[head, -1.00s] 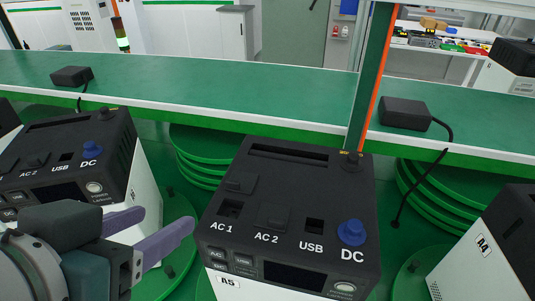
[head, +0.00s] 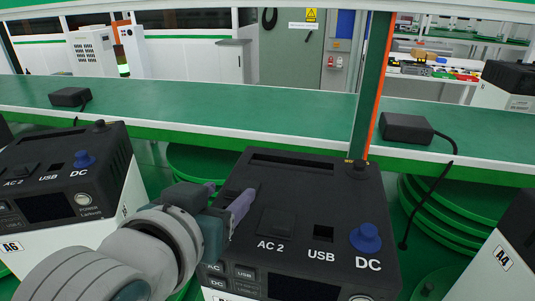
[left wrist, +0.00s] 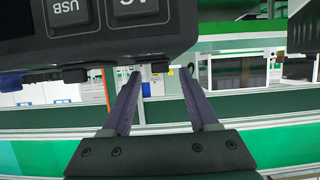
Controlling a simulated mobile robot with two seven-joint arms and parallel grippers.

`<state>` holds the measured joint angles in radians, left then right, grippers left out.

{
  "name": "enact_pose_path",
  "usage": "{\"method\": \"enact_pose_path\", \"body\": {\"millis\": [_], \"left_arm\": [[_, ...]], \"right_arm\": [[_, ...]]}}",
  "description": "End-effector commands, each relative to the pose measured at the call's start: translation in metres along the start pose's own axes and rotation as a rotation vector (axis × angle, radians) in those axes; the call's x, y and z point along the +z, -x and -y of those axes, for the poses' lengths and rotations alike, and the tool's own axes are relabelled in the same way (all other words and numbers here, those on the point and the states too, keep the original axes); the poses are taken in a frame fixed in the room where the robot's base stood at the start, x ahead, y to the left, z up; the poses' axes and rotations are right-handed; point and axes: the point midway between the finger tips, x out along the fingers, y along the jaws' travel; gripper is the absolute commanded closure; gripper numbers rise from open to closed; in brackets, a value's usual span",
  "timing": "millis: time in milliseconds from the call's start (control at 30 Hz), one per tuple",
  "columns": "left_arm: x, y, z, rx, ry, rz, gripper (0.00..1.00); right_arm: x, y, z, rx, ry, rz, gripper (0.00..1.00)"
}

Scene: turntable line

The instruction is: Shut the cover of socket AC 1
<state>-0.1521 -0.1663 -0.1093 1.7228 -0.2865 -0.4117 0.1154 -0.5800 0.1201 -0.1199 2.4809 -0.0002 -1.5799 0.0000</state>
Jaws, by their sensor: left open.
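The black power unit (head: 290,172) stands in the middle of the head view, with AC 2, USB and DC labels on its top. Its AC 1 socket and label are hidden behind my left gripper (head: 231,188). The dark raised AC 1 cover (head: 241,184) shows partly, close to the purple fingertips; I cannot tell if they touch it. The AC 2 cover (head: 277,222) lies flat. In the left wrist view my left gripper (left wrist: 160,74) has its fingers apart, near the unit's edge (left wrist: 120,40). My right gripper is not in view.
Similar units stand at left (head: 75,165) and right (head: 515,240). A green shelf (head: 230,115) with black adapters (head: 405,127) runs behind, with a green-orange post (head: 371,90).

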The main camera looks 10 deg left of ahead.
Motion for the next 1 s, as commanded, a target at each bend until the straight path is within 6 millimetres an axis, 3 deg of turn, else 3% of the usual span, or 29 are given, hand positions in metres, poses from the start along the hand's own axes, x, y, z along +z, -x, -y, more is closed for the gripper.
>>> {"method": "enact_pose_path", "body": {"millis": [400, 933, 1000], "left_arm": [[-0.0002, -0.009, 0.0003, 0.0, 0.001, -0.001, 0.4], [-0.0001, -0.0087, 0.0003, 0.0, 0.0, 0.0, 0.98], [-0.0001, -0.0087, 0.0002, 0.0, 0.0, 0.0, 1.0]], "right_arm": [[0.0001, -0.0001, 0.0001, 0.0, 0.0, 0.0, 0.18], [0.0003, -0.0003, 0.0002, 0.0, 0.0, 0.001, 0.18], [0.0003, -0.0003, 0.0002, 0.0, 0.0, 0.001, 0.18]]}}
